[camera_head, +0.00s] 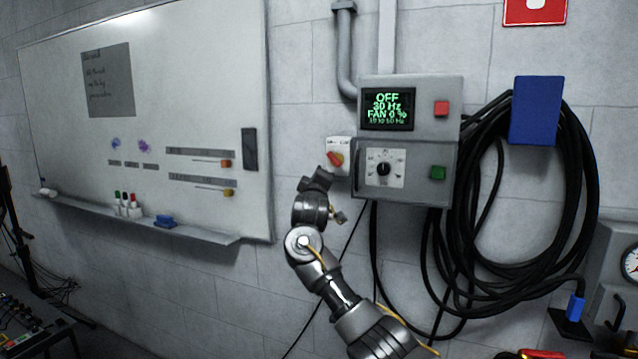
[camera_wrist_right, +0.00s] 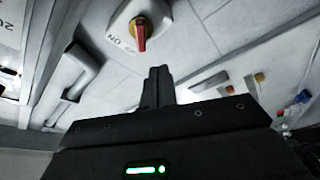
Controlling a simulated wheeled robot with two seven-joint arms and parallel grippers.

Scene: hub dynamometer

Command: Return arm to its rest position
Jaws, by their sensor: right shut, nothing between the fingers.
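My right arm reaches up from the lower right in the head view. Its gripper (camera_head: 318,180) is in front of the wall, just below and left of a white switch (camera_head: 340,148) with a red and yellow knob. In the right wrist view the gripper's fingers (camera_wrist_right: 158,82) are shut together and empty. The switch's red handle (camera_wrist_right: 141,36) shows beyond the fingertips, apart from them. The control box display (camera_head: 387,109) reads OFF, 30 Hz, FAN 0 %. My left gripper is not in view.
The control box has a red button (camera_head: 441,108), a green button (camera_head: 437,172) and a dial (camera_head: 383,168). A coiled black hose (camera_head: 583,200) hangs on the right. A whiteboard (camera_head: 60,130) with a pen ledge (camera_head: 200,232) is on the left.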

